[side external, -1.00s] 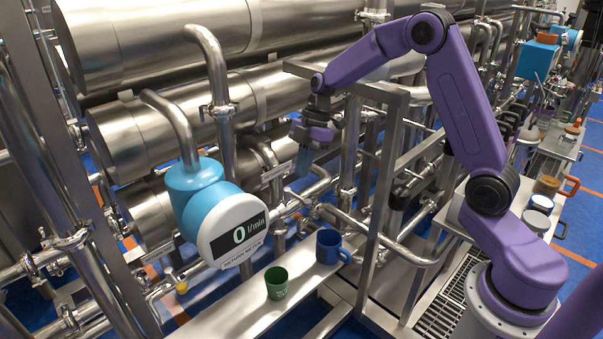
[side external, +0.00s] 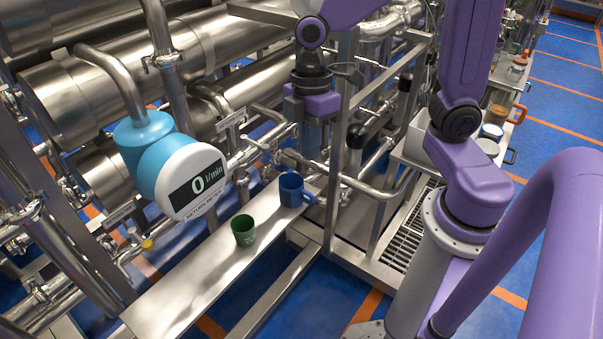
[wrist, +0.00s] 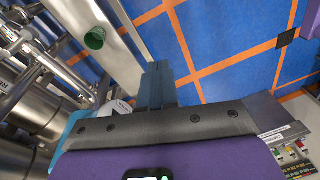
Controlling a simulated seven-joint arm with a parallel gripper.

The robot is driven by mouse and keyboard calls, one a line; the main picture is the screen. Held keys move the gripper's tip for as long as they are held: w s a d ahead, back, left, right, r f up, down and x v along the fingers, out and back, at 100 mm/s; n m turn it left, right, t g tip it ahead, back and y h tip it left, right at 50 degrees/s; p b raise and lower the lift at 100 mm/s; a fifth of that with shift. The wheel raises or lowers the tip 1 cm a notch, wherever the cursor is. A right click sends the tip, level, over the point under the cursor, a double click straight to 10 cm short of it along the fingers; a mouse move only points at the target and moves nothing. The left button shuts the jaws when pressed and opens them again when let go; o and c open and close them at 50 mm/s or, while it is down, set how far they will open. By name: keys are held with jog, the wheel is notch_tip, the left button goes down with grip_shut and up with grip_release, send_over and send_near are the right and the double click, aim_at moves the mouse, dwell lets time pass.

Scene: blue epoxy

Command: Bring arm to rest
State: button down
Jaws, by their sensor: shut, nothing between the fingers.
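My gripper (side external: 312,140) hangs down in front of the metal frame, above and to the right of the blue mug in the side view. Its blue-grey fingers (wrist: 158,80) are together with nothing between them in the wrist view. The blue mug (side external: 292,190) stands upright on the narrow metal shelf (side external: 185,290). The green cup (side external: 243,231) stands on the same shelf, nearer the camera and apart from the mug. It also shows in the wrist view (wrist: 95,38). My gripper touches neither.
A flow meter (side external: 192,180) reading 0 l/min stands left of the shelf. Steel pipes (side external: 75,95) and a metal frame post (side external: 337,160) crowd the space near my gripper. A bench (side external: 495,120) with jars is behind my arm. Blue floor (side external: 555,90) is open at right.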

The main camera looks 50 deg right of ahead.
jog(key=s+d+m+t+h, duration=0.1)
jog(key=s+d, duration=0.3)
jog(key=s, duration=0.9)
jog(key=shift+m, duration=0.7)
